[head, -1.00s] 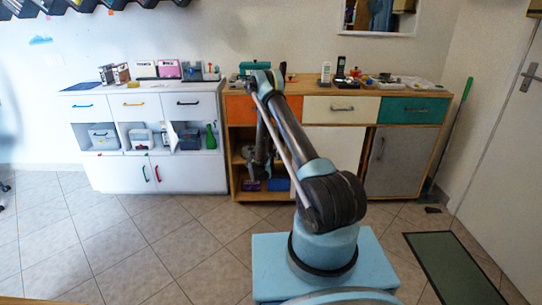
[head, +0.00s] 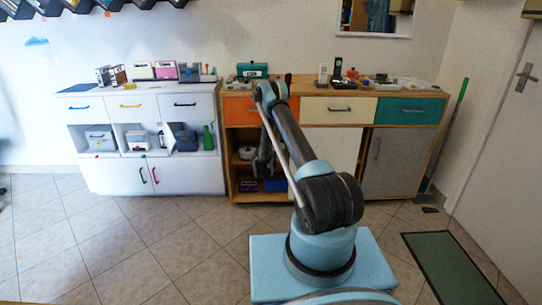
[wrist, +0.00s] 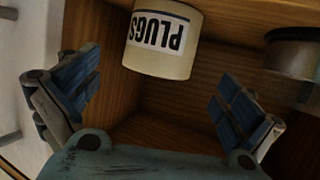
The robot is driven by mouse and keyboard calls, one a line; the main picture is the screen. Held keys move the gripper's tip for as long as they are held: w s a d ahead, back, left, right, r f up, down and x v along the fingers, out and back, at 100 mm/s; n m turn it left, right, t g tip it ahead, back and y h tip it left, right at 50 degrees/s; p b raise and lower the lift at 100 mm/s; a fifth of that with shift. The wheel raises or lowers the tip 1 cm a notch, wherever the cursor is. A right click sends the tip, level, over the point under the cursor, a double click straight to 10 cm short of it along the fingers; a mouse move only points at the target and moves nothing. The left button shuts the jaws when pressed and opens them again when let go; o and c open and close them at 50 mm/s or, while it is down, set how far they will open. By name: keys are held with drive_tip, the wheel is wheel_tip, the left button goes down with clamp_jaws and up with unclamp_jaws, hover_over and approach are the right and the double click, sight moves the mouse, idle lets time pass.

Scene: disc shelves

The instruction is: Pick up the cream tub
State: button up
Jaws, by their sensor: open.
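The cream tub (wrist: 158,62) shows at the top middle of the wrist view, with a white label reading "PLUGS" upside down in the picture. It is inside a wooden shelf compartment. My gripper (wrist: 155,88) is open, with one blue-padded finger at each side of the picture. The tub lies ahead of and between the fingers, and neither finger appears to touch it. In the head view my gripper (head: 262,165) hangs at the open left bay of the wooden cabinet, and I cannot make out the tub there.
A metal pot (wrist: 291,58) stands right of the tub in the wrist view. Wooden walls enclose the compartment. The tiled floor at left is clear.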

drive_tip(key=x, duration=0.8)
drive_tip(key=shift+w+d+f, duration=0.1)
drive_tip(key=shift+w+d, duration=0.05)
drive_tip(key=c, duration=1.3)
